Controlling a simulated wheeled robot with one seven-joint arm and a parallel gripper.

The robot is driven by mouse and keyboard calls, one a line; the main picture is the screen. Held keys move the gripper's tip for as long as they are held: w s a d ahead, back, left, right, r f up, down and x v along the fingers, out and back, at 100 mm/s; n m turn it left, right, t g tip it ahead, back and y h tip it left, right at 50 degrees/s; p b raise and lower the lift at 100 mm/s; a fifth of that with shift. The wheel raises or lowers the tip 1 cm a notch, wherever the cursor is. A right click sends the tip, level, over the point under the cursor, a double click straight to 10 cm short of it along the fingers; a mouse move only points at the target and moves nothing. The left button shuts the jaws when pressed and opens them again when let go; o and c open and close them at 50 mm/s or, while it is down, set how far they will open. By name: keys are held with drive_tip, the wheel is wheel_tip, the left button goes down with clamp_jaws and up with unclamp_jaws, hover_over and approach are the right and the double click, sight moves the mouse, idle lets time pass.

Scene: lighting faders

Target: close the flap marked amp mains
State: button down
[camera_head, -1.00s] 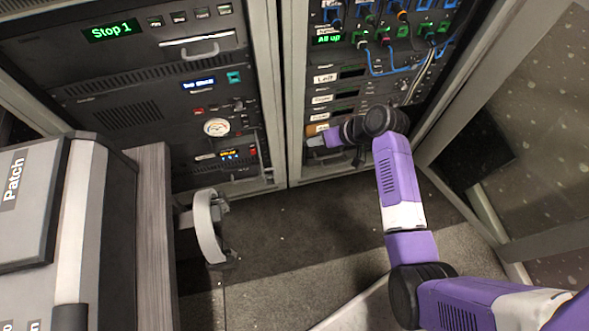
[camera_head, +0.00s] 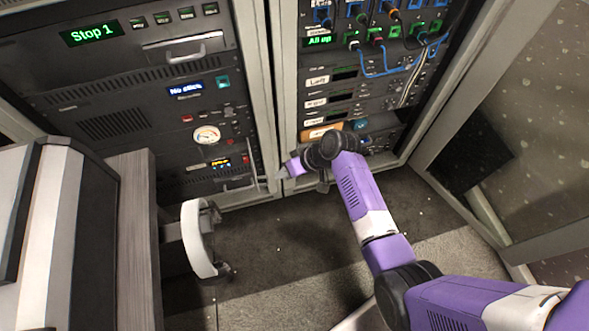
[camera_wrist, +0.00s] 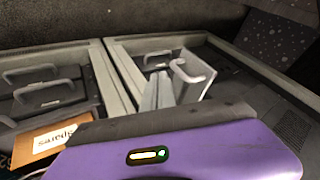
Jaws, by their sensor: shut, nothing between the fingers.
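An open flap (camera_wrist: 198,82) with a pale loop handle stands out from the rack in the wrist view. In the head view a thin upright edge (camera_head: 254,168) at the lower right of the left rack looks like this flap. I cannot read a mark on it. My gripper (camera_head: 284,173) is shut and empty in front of the post between the two racks, to the right of the flap. In the wrist view my gripper (camera_wrist: 160,88) is just left of the flap; I cannot tell whether they touch.
The left rack (camera_head: 112,122) carries displays and a gauge. The right rack (camera_head: 341,86) has blue cables and an orange labelled panel (camera_head: 321,131). A grey cabinet (camera_head: 65,235) stands at left, with a curved pale handle (camera_head: 197,240) beside it. Floor in front is clear.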

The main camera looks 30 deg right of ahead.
drive_tip(key=shift+w+a, duration=0.1)
drive_tip(key=shift+a, duration=0.75)
drive_tip(key=a+m+p, duration=0.1)
drive_tip(key=a+p, duration=0.1)
drive_tip(key=a+m+t+h+p, duration=0.1)
drive_tip(key=a+m+p, duration=0.1)
drive_tip(key=a+m+h+p, duration=0.1)
drive_tip(key=a+p, duration=0.1)
drive_tip(key=shift+w+a+r+t, duration=0.2)
drive_tip(key=shift+w+a+t, duration=0.1)
drive_tip(key=shift+w, duration=0.1)
drive_tip(key=w+a+b, duration=0.1)
drive_tip(key=w+a, duration=0.5)
drive_tip(key=a, duration=0.1)
drive_tip(key=shift+w+a+f, duration=0.25)
drive_tip(key=shift+a, duration=0.15)
